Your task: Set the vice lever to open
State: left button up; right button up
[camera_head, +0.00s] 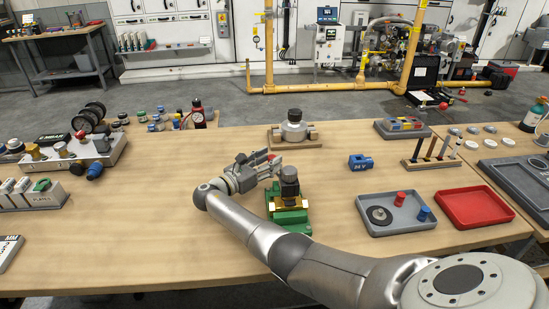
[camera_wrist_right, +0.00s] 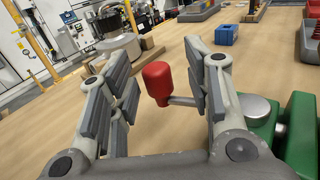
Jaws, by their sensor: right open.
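The green vice (camera_head: 290,215) stands on the table just right of my right gripper (camera_head: 262,164), with a dark round part held on top. In the right wrist view the vice's green body (camera_wrist_right: 298,125) is at the right edge. Its lever has a red knob (camera_wrist_right: 157,84) on a short grey rod (camera_wrist_right: 183,101). My left gripper is not in view.
A grey round device on a wooden base (camera_head: 293,131) stands behind the vice. A blue block (camera_head: 360,162), a grey tray (camera_head: 397,228) and a red tray (camera_head: 474,207) are to the right. The table left of my right arm is clear up to the valve block (camera_head: 75,155).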

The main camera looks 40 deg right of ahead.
jog(key=a, duration=0.6)
jog(key=s+a, duration=0.1)
jog(key=a, duration=0.2)
jog(key=shift+s, duration=0.1)
jog(key=shift+c, duration=0.4)
